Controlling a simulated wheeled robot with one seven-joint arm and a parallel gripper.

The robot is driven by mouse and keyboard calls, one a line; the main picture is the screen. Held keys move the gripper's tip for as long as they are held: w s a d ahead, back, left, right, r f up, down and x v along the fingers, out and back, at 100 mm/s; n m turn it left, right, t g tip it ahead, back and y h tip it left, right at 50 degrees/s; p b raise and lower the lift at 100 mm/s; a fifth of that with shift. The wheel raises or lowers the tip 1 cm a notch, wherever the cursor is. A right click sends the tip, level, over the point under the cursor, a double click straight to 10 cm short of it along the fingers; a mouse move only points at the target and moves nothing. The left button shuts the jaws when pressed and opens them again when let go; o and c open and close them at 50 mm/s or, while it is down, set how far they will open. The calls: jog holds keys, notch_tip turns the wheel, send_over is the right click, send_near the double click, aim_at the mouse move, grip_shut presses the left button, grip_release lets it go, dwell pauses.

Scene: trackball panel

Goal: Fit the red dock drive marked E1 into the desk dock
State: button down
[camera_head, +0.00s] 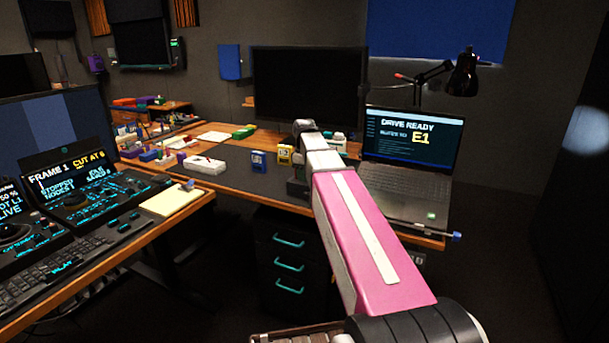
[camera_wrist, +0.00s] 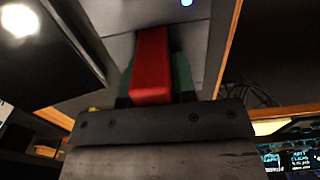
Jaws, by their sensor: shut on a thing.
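The red drive (camera_wrist: 152,68) shows in the wrist view as a plain red block; no E1 mark is visible on it. My gripper (camera_wrist: 153,82) is shut on it, with a dark green finger on each side. The drive's far end points toward a grey surface (camera_wrist: 204,42) with a small blue light near the top edge. I cannot tell whether this surface is the desk dock, or whether the drive touches it. In the head view my pink and white arm reaches over the desk and hides the red drive. I cannot make out the dock there.
A blue drive (camera_head: 258,161) and a yellow drive (camera_head: 285,154) stand on the desk left of my arm. A white box (camera_head: 203,165) lies farther left. A drawer unit (camera_head: 288,262) stands below the desk.

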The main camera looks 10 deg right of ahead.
jog(key=c, duration=1.1)
grip_release()
jog(key=shift+s+f, duration=0.15)
jog(key=shift+f, duration=0.25)
jog(key=shift+o, duration=0.2)
jog(key=shift+r, duration=0.1)
jog(key=shift+o, duration=0.7)
notch_tip(320, 180, up, 13)
jog(key=shift+f, duration=0.1)
